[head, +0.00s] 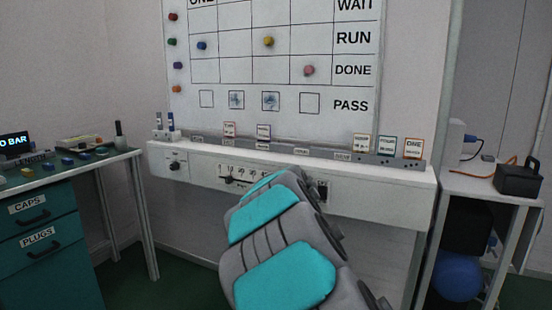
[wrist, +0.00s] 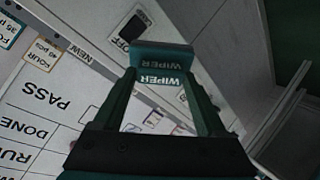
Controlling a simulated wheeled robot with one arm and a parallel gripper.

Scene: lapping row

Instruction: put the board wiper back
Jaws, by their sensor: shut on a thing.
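The board wiper (wrist: 164,56) is a dark teal block with the word WIPER on it, shown in the wrist view. My gripper (wrist: 163,76) is shut on it, with a green finger at each side. In the head view my grey and turquoise arm hides the gripper and the wiper. The whiteboard (head: 290,100) stands ahead with a status grid and coloured magnets; it also shows in the wrist view (wrist: 60,108). A grey rail (head: 314,153) with small labels runs along its foot. I cannot tell which spot on it belongs to the wiper.
A white ledge (head: 380,187) with controls on its front runs below the board. Small cards (head: 387,145) and marker pens (head: 170,122) stand along it. A teal drawer cabinet (head: 45,235) is at left. A side table (head: 492,187) with a black box (head: 519,178) is at right.

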